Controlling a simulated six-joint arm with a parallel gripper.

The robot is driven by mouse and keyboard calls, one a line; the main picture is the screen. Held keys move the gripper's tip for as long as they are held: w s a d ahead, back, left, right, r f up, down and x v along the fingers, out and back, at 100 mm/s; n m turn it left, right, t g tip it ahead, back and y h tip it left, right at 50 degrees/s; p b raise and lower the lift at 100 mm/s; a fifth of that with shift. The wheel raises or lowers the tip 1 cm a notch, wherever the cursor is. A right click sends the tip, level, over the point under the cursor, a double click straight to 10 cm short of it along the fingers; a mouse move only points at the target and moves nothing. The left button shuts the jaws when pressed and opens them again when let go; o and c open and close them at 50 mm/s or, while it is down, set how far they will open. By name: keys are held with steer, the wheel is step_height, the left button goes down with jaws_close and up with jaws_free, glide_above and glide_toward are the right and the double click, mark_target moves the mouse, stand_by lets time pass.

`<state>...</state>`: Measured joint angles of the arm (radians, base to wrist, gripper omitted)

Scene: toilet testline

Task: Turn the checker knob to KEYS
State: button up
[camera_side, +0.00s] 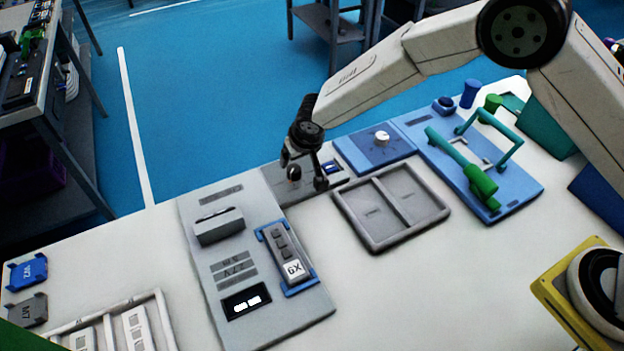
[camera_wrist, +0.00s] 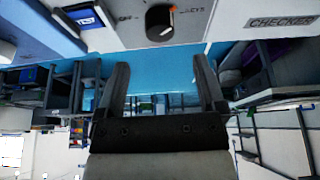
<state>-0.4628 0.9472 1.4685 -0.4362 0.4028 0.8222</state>
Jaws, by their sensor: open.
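The checker knob (camera_wrist: 160,24) is black and round with an orange mark at its upper right edge. It sits on a pale panel at the top of the wrist view. A KEYS label (camera_wrist: 195,10) lies just right of it, partly upside down or skewed. My gripper (camera_wrist: 161,80) is open and empty, its two black fingers apart, with the knob beyond the fingertips. In the side view the dark knob (camera_side: 294,173) stands on the grey checker panel, and my gripper (camera_side: 304,172) is over it, fingers close around or beside it; I cannot tell contact.
A small blue screen (camera_side: 331,168) is right of the knob. A grey two-part tray (camera_side: 376,243), a blue box with a white knob (camera_side: 376,147), and a grey tester plate (camera_side: 215,262) stand nearby. The CHECKER sign (camera_wrist: 281,22) is at upper right in the wrist view.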

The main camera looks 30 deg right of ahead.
mark_target(294, 169)
steer(key=shift+x, duration=3.7)
jaws_close()
steer(key=shift+m, duration=0.6)
steer(key=shift+a+m+h, duration=0.1)
steer(key=shift+m+h, duration=1)
steer(key=shift+m, duration=1.4)
steer(key=shift+g, duration=0.3)
